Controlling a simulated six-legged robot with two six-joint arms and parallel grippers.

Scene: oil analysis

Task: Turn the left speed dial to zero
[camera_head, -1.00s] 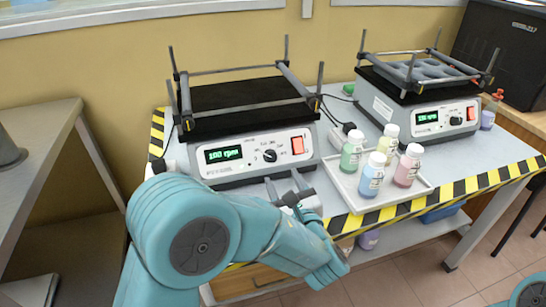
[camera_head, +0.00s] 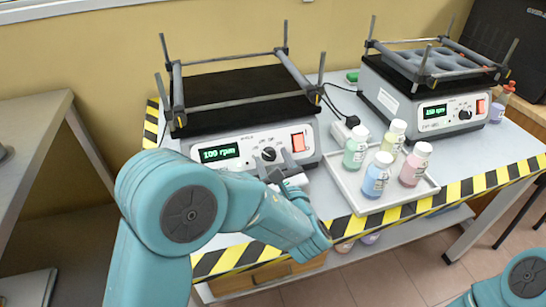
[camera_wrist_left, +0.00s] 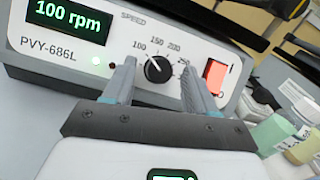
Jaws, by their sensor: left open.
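The left shaker (camera_head: 240,172) is a grey box with a black top and a metal frame. Its black speed dial (camera_head: 268,154) sits on the front panel and also shows in the left wrist view (camera_wrist_left: 157,69), its pointer toward the upper left, near 100. The green display (camera_wrist_left: 67,18) reads 100 rpm. My left gripper (camera_head: 276,162) is open at the front panel. In the left wrist view its fingers (camera_wrist_left: 158,75) stand on either side of the dial, with gaps; I cannot tell whether the tips reach its depth. My right gripper is out of view.
A red lit switch (camera_wrist_left: 214,77) is right of the dial, near my right-hand finger in the wrist view. A white tray (camera_head: 345,185) with several capped bottles stands to the right. A second shaker (camera_head: 425,110) is farther right. Striped tape marks the table's front edge.

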